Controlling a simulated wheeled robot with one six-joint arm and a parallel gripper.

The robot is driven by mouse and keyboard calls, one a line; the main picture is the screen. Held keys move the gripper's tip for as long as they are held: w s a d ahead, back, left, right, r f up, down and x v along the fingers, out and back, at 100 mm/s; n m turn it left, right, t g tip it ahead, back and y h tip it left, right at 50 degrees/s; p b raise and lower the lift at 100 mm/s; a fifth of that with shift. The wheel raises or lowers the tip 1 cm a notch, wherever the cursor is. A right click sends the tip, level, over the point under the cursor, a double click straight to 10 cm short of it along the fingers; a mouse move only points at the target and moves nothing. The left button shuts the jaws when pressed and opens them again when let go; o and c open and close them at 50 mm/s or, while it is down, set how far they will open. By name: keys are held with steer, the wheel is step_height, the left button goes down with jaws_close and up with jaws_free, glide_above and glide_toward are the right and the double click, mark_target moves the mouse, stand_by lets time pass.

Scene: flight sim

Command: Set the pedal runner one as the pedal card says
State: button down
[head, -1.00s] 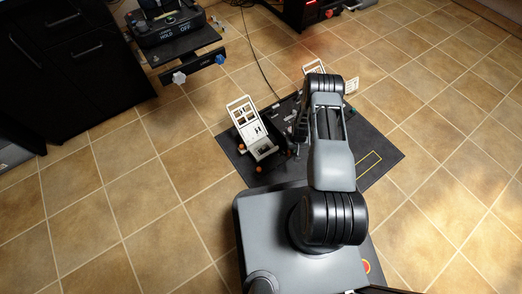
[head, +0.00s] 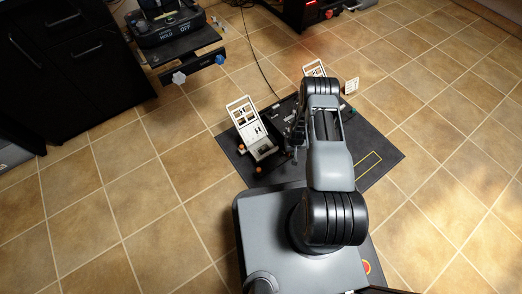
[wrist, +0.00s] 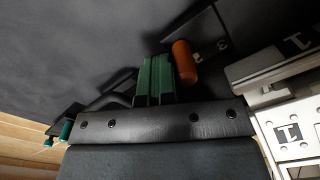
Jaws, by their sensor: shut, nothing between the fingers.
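In the head view a white pedal (head: 249,122) stands tilted on the dark pedal base (head: 215,139), with orange knobs (head: 258,169) near its foot. A second white pedal (head: 314,68) is partly hidden behind my arm. In the wrist view my gripper (wrist: 157,66) shows green fingers, shut and empty. An orange knob (wrist: 184,62) is close to the right of the fingertips; I cannot tell whether they touch. A white pedal plate marked 1 (wrist: 290,132) is at the right. A small white card (head: 351,85) stands at the far side; its writing is unreadable.
A control unit (head: 170,28) sits on a stand at the upper left, with blue and white knobs below. Black cabinets (head: 75,55) are at the left. A cable (head: 262,70) crosses the tiles. The tiled floor to the right is clear.

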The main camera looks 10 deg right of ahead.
steer(key=shift+s+a+p, duration=0.15)
steer(key=shift+s+a, duration=0.15)
steer(key=shift+a, duration=0.3)
steer(key=shift+s+a+p, duration=0.15)
steer(key=shift+s+a, duration=0.15)
steer(key=shift+a, duration=0.3)
step_height(320, 180, up, 9)
steer(key=d+p, duration=0.1)
steer(key=p, duration=0.4)
steer(key=shift+w+d+p, duration=0.2)
steer(key=shift+w+p, duration=0.15)
steer(key=shift+p, duration=0.05)
steer(key=shift+r, duration=0.1)
stand_by(0.4)
